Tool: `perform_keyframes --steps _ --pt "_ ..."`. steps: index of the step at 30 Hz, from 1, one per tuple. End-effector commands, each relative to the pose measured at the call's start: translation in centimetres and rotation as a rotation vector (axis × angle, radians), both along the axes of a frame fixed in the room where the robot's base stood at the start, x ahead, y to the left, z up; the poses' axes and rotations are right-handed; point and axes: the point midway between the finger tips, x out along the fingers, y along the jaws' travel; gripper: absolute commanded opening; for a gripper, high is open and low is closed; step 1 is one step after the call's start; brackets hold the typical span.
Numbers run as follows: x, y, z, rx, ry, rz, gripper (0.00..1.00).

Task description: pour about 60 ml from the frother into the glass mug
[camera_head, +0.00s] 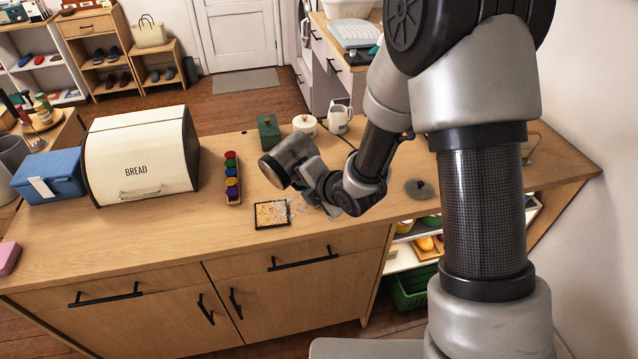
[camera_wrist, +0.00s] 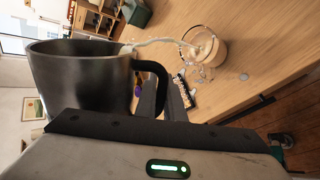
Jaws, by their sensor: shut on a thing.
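The frother (camera_wrist: 80,85), a dark metallic jug with a black handle (camera_wrist: 158,80), fills the left of the wrist view. My gripper (camera_wrist: 160,100) is shut on its handle. The frother is tipped, and a whitish stream (camera_wrist: 155,41) runs from its rim into the glass mug (camera_wrist: 218,52). The mug is clear, stands on the wooden counter apart from the frother, and holds pale beige liquid; its exact level is hard to read. In the head view I cannot make out the mug clearly, and my arm covers much of that area.
Pale spots (camera_wrist: 243,77) lie on the counter near the mug. In the head view, a small black-edged tray (camera_head: 258,224) with pale bits, a rack of coloured pods (camera_head: 232,180), a bread box (camera_head: 140,155) and a white pitcher (camera_head: 338,120) stand around.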

Motion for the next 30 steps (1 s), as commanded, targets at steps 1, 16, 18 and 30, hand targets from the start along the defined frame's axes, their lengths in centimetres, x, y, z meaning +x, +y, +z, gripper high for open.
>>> perform_keyframes --steps 1,16,18,30 --pt "-0.1 0.3 -1.5 -0.030 -0.037 0.003 0.00" --pt "1.0 -0.9 -0.3 -0.178 -0.188 -0.014 0.00" --pt "1.1 -1.0 -0.3 -0.192 -0.203 -0.015 0.00" --pt "2.1 -1.8 -0.8 -0.289 -0.290 -0.024 0.00"
